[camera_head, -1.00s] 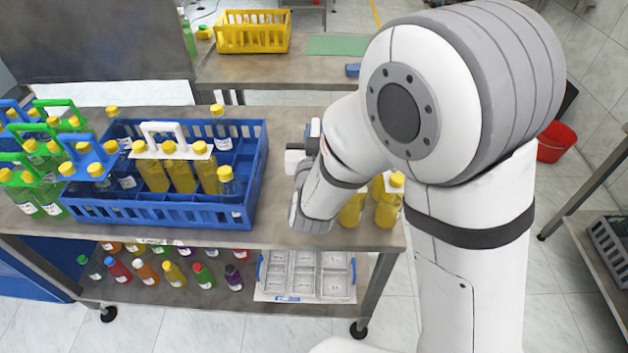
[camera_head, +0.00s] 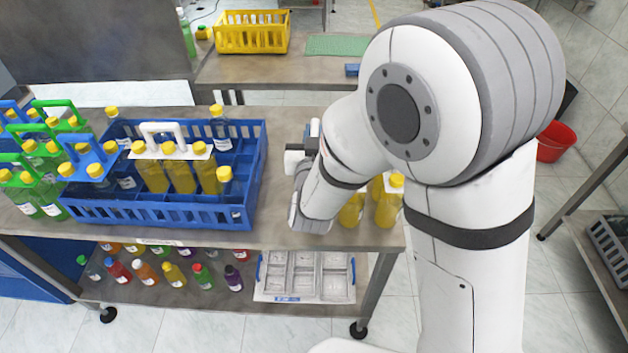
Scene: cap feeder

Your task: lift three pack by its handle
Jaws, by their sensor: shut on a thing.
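My arm comes down from the right, and my wrist is over the right end of the workbench. My gripper's jaws are hidden behind the wrist and forearm. Yellow bottles (camera_head: 388,208) with yellow caps stand at the bench's right end, just right of the wrist and partly covered by it. Whether they have a handle, and whether the jaws touch it, is hidden. Another three pack of yellow bottles (camera_head: 180,177) with a white handle (camera_head: 162,129) stands upright in the blue crate (camera_head: 160,212), left of my wrist and apart from it.
Packs with green handles (camera_head: 58,104) and blue handles crowd the bench's left end. Single bottles with yellow caps (camera_head: 225,186) stand in the crate. Bare bench (camera_head: 275,222) shows between crate and wrist. Below are coloured bottles (camera_head: 175,275) and a white tray (camera_head: 307,299). A yellow crate (camera_head: 252,47) stands behind.

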